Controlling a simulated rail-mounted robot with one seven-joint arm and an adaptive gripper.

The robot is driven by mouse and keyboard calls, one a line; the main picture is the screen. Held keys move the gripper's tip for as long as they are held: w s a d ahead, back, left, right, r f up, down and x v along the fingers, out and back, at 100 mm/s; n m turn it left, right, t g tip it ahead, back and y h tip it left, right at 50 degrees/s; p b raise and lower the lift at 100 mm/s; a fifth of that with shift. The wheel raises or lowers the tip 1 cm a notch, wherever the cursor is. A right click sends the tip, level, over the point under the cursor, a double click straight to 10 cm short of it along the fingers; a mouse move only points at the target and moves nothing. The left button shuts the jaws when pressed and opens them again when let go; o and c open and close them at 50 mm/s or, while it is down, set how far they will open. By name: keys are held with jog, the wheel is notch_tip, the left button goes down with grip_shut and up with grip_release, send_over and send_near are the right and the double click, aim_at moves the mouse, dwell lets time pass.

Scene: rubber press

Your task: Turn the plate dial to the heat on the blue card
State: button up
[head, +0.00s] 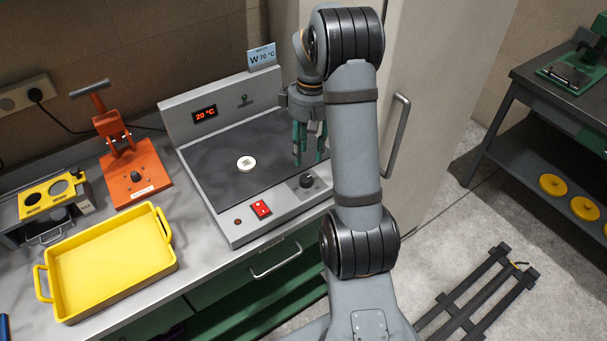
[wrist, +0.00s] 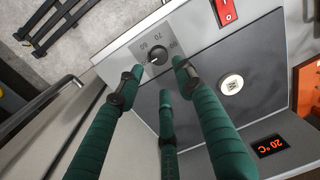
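The blue card (head: 262,57) stands on the press's back panel and reads W 70 °C. The plate dial (head: 307,181) is a dark round knob at the front right of the press. In the wrist view the dial (wrist: 155,55) has the marks 60, 70 and another partly readable one around it; a small pale mark shows on its lower edge, but its exact setting is hard to tell. My gripper (head: 309,158) points down above the dial. In the wrist view its green fingers (wrist: 155,80) are spread apart, with nothing between them.
The press (head: 215,160) has a dark plate with a white disc (head: 246,163), a red 20 °C display (head: 204,114) and a red switch (head: 261,209). An orange hand press (head: 135,172) and yellow tray (head: 110,262) stand left. A cabinet handle (head: 399,145) is right of my arm.

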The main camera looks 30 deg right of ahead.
aim_at(306, 178)
notch_tip(306, 178, down, 9)
jog(key=shift+s+a+f+p, duration=0.1)
jog(key=shift+a+f+p, duration=0.1)
jog(key=shift+p, duration=0.4)
jog(key=c, duration=0.4)
jog(key=c, duration=0.5)
